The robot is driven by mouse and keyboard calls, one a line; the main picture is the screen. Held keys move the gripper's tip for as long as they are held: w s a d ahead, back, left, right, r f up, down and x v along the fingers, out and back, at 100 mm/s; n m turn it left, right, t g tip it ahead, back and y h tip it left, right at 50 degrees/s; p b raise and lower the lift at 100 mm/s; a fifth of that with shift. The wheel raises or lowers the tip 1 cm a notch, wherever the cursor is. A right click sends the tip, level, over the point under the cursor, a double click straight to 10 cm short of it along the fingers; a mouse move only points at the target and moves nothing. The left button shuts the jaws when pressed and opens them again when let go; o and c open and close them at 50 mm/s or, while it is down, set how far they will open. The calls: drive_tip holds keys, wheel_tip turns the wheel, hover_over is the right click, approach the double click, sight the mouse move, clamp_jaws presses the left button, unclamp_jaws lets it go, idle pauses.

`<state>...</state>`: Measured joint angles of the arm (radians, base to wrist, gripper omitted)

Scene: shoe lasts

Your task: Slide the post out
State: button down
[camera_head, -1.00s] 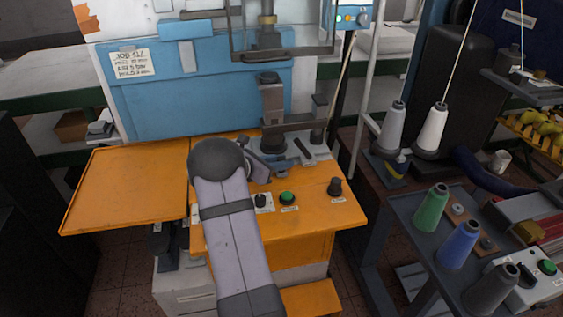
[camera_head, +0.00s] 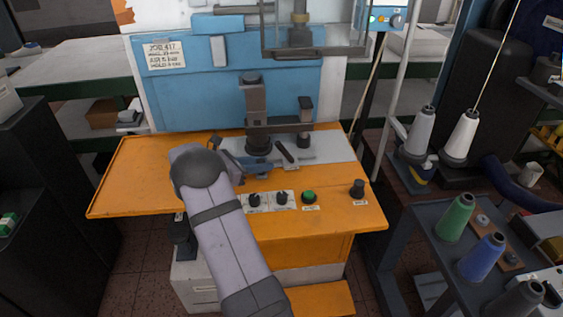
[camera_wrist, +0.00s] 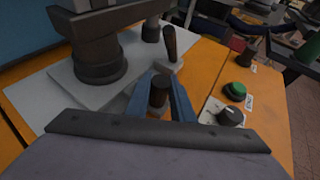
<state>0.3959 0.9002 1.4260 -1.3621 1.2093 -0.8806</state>
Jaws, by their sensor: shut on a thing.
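The tall dark post (camera_head: 255,102) stands upright on a round base over the pale plate (camera_head: 328,147) of the orange machine table. It sits left of the spindle above, not under it. In the wrist view the post's round base (camera_wrist: 98,66) is left of my gripper. My gripper (camera_wrist: 160,92) has its blue fingers shut on a short dark upright knob (camera_wrist: 159,88) in front of the post. In the head view my gripper (camera_head: 258,172) is just in front of the post base, and the knob is hard to make out. A dark-gripped lever (camera_head: 284,151) is close to the right.
The spindle (camera_head: 300,32) and its clear guard hang above, in front of a blue panel (camera_head: 210,85). A green button (camera_head: 309,196) and several black knobs line the table front. The orange left wing (camera_head: 135,180) is bare. Thread cones stand at right.

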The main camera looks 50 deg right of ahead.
drive_tip(key=shift+w+a, duration=1.5)
drive_tip(key=shift+a, duration=0.05)
drive_tip(key=shift+w, duration=0.1)
drive_tip(key=c, duration=1.5)
unclamp_jaws()
drive_tip(key=shift+c, duration=0.2)
drive_tip(key=shift+a, duration=0.1)
drive_tip(key=shift+b+v, duration=0.7)
drive_tip(key=shift+v, duration=2.95)
